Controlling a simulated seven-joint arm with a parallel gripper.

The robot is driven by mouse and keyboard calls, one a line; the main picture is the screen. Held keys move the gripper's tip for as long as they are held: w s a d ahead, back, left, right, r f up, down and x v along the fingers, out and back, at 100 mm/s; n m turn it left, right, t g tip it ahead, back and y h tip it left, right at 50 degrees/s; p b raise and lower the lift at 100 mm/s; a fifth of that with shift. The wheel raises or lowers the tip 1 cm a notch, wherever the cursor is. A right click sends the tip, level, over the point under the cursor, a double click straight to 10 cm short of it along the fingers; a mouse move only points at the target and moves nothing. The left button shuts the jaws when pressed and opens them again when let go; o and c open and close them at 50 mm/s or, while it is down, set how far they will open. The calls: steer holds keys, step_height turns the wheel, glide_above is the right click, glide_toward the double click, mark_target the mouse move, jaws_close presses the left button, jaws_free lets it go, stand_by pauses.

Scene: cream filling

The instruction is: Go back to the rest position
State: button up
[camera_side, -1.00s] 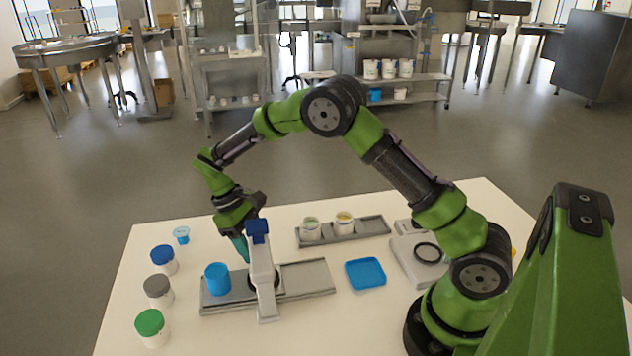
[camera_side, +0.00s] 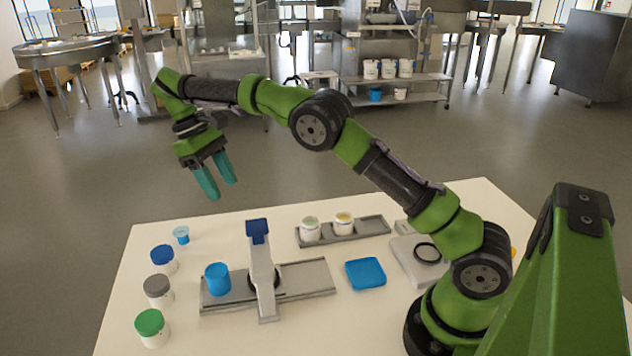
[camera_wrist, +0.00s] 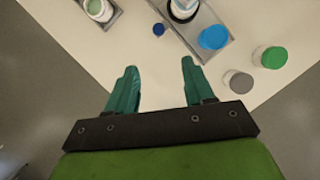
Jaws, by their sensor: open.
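My gripper (camera_side: 213,178) is raised well above the far left part of the table in the side view. Its two teal fingers are apart with nothing between them. In the wrist view my gripper (camera_wrist: 158,75) also shows open and empty, with its fingertips over the white table (camera_wrist: 150,62). The fingers touch no object.
A grey tray (camera_side: 308,282) holds a blue cup (camera_side: 217,280) and a white stand with a blue top (camera_side: 258,231). Lidded jars, blue (camera_side: 163,260), grey (camera_side: 157,291) and green (camera_side: 151,327), line the left edge. A second tray (camera_side: 373,228) holds two jars. A blue square dish (camera_side: 366,273) lies right.

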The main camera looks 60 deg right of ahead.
steer(key=shift+r, duration=0.15)
steer(key=s+r+m+t+y, duration=0.1)
steer(key=s+t, duration=0.4)
steer(key=s, duration=0.8)
steer(key=s+r+m+t+y, duration=0.2)
steer(key=s+r+m+t, duration=0.2)
steer(key=s, duration=0.8)
steer(key=d+m+t, duration=0.1)
steer(key=t, duration=0.1)
steer(key=shift+s+r+t, duration=0.3)
steer(key=shift+s, duration=0.05)
